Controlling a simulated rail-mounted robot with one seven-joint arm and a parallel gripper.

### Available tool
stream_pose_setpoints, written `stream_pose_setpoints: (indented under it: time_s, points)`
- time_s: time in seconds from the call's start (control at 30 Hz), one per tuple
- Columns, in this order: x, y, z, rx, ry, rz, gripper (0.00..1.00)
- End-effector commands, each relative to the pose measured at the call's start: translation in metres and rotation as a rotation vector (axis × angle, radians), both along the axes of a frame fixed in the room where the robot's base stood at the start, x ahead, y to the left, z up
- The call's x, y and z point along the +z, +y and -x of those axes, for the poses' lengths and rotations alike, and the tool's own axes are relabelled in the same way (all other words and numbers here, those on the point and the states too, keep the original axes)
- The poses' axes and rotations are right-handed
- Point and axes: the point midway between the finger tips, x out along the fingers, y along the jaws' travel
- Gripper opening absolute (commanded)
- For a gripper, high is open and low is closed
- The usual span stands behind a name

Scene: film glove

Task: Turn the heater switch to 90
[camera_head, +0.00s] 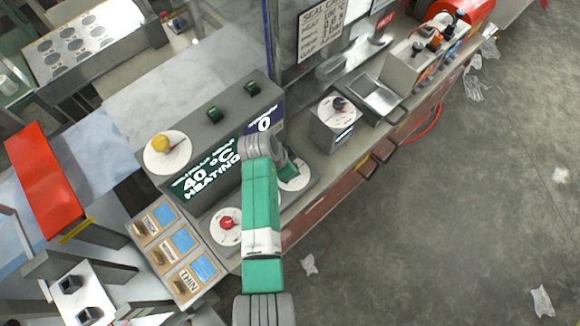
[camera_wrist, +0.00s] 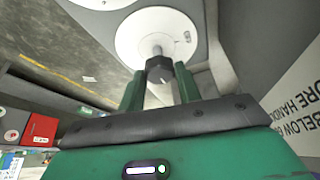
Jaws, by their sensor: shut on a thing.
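My green gripper (camera_wrist: 160,85) is shut on a dark knob (camera_wrist: 158,66) that stands out from a round white dial (camera_wrist: 150,28). In the head view my gripper (camera_head: 288,170) reaches this dial (camera_head: 301,182), and my arm hides part of it; the knob cannot be made out there. I cannot read the dial's marks or the knob's exact angle.
A yellow knob (camera_head: 160,143) and a red knob (camera_head: 227,224) sit on other white dials. A smaller box with a black knob (camera_head: 338,104) stands to the right. Sample trays (camera_head: 183,241) lie at lower left.

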Motion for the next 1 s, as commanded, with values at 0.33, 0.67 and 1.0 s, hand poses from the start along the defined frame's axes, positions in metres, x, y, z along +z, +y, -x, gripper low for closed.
stream_pose_setpoints:
  time_s: [0.33, 0.67, 1.0]
  points:
    - [0.0001, 0.0004, -0.0006, -0.056, 0.000, 0.000, 0.11]
    - [0.0001, 0.0002, -0.0004, -0.058, 0.000, -0.001, 0.11]
    - [-0.0001, 0.0002, -0.0004, -0.057, 0.001, -0.001, 0.55]
